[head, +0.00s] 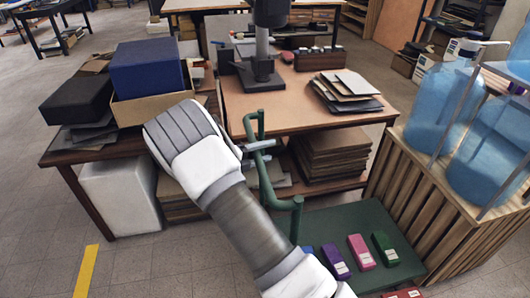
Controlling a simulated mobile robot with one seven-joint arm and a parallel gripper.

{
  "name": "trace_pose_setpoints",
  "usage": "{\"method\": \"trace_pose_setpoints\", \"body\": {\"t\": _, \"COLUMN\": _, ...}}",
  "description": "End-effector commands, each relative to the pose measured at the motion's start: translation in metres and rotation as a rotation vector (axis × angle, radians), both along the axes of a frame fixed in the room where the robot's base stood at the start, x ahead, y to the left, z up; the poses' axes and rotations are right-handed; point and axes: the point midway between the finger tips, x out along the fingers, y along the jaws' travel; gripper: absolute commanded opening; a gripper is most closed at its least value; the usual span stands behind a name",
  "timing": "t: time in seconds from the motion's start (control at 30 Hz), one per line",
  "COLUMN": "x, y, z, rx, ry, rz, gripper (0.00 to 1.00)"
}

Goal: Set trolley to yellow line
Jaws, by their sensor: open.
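The trolley is green, with a flat deck (345,222) at the lower right and a bent tube handle (263,180) rising at its left end. Several small boxes lie on the deck, among them a purple one (335,262), a pink one (361,251) and a green one (385,249). The yellow line (86,272) is on the floor at the lower left. My gripper (262,147) is open at the upper part of the handle; I cannot tell whether the bar is between its fingers. My white and grey arm hides part of it and of the trolley.
A workbench (240,107) with a drill press stands behind the trolley. A lower table (58,152) with dark boxes is left, a white block (120,195) under it. A slatted crate (440,210) with blue bottles is close right. Floor around the yellow line is clear.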

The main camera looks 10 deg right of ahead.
Motion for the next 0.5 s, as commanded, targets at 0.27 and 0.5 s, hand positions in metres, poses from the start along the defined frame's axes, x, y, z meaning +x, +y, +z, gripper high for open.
{"method": "trace_pose_setpoints", "body": {"t": 0.27, "x": 0.0001, "y": 0.0003, "z": 0.0001, "rx": 0.0, "ry": 0.0, "rz": 0.0, "gripper": 0.46}}
{"method": "trace_pose_setpoints", "body": {"t": 0.5, "x": 0.0, "y": 0.0004, "z": 0.0001, "rx": 0.0, "ry": 0.0, "rz": 0.0, "gripper": 0.02}}
